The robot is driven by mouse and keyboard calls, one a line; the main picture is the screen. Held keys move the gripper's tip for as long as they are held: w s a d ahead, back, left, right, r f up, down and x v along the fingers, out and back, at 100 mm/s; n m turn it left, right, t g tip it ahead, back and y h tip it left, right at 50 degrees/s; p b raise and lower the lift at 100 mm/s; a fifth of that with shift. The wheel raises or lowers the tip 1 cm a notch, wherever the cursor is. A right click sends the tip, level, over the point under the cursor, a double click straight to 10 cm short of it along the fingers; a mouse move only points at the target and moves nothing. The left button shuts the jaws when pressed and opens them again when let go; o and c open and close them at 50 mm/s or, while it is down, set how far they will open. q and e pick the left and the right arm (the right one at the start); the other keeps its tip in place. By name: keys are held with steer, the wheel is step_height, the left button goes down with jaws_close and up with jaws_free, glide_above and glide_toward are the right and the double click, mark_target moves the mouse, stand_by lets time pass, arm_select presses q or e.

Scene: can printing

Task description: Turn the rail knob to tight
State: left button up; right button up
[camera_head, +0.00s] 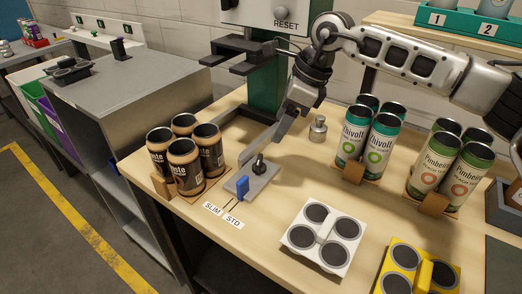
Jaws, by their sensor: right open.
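A small grey rail plate (266,182) lies near the front left of the wooden bench. A black knob (259,165) stands on it, and a blue block (242,188) sits at its left front end. Labels reading SLIM and STD lie just in front. My right gripper (276,138) reaches down from the upper right, open and empty, with its fingers behind and a little above the black knob. I cannot tell the knob's tightness from this view. My left gripper is not in view.
Dark brown cans (184,164) stand left of the rail. Green-topped cans (384,138) and Pimbeira cans (436,170) stand to the right. A white four-cup holder (327,230) and a yellow one (437,278) lie in front. A silver knobbed piece (317,129) stands behind.

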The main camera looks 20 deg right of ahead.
mark_target(260, 159)
steer(key=p+x, duration=0.1)
steer(key=x, duration=1)
steer(key=shift+w+a, duration=0.1)
steer(key=shift+a, duration=0.05)
steer(key=c, duration=1)
